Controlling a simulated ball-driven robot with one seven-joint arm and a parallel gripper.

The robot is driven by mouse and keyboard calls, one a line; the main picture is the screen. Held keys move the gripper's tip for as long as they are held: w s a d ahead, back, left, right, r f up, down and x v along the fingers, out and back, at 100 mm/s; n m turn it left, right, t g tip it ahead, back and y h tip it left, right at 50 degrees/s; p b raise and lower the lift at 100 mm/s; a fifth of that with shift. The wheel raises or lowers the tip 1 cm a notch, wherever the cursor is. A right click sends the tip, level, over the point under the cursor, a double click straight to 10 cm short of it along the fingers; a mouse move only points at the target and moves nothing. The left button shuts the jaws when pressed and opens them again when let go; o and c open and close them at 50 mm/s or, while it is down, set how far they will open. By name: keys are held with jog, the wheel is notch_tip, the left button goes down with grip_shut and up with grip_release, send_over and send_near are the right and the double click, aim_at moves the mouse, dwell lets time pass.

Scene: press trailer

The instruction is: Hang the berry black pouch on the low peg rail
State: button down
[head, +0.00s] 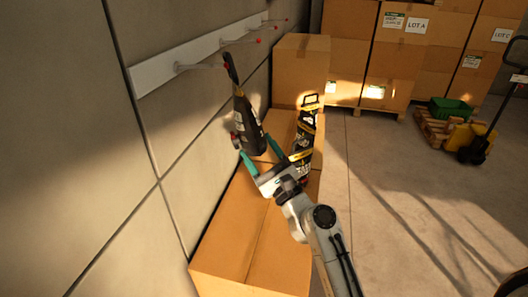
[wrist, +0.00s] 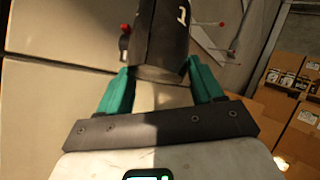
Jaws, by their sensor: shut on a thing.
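A black pouch (head: 247,124) with pale lettering and a dark loop on top hangs upright in my gripper (head: 260,153). The teal fingers are shut on its lower part. In the wrist view my gripper (wrist: 163,78) has a finger on each side of the pouch (wrist: 162,38), whose top is cut off. The pale peg rail (head: 195,50) is on the left wall, with several red-tipped pegs. The pouch's loop is close to the nearest peg (head: 190,67). I cannot tell whether the loop touches it or is around it.
A black package with a yellow-edged handle (head: 304,135) stands on cardboard boxes (head: 245,235) below the rail, just right of my gripper. A taller box (head: 301,70) is behind. Stacked cartons (head: 402,50), a green crate (head: 450,108) and a pallet jack are farther off.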

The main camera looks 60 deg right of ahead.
jog(key=shift+w+a+r, duration=0.15)
jog(key=shift+w+a, duration=0.15)
jog(key=shift+w, duration=0.5)
jog(key=shift+w+a+r, duration=0.1)
jog(key=shift+w+a, duration=0.2)
jog(key=shift+w, duration=0.45)
jog(key=shift+w+a+f+b, duration=0.1)
jog(key=shift+w+f+b, duration=0.35)
jog(key=shift+f+b, duration=0.25)
dwell(0.5)
dwell(0.3)
jog(key=shift+c, duration=0.4)
grip_release()
jog(key=shift+f, duration=0.1)
jog(key=b, duration=0.5)
send_near(246, 148)
jog(key=w+d+f, duration=0.2)
jog(key=w+f, duration=0.1)
jog(key=f, duration=0.1)
jog(key=shift+s+a+f, duration=0.15)
jog(key=shift+s+f, duration=0.05)
jog(key=shift+s, duration=0.4)
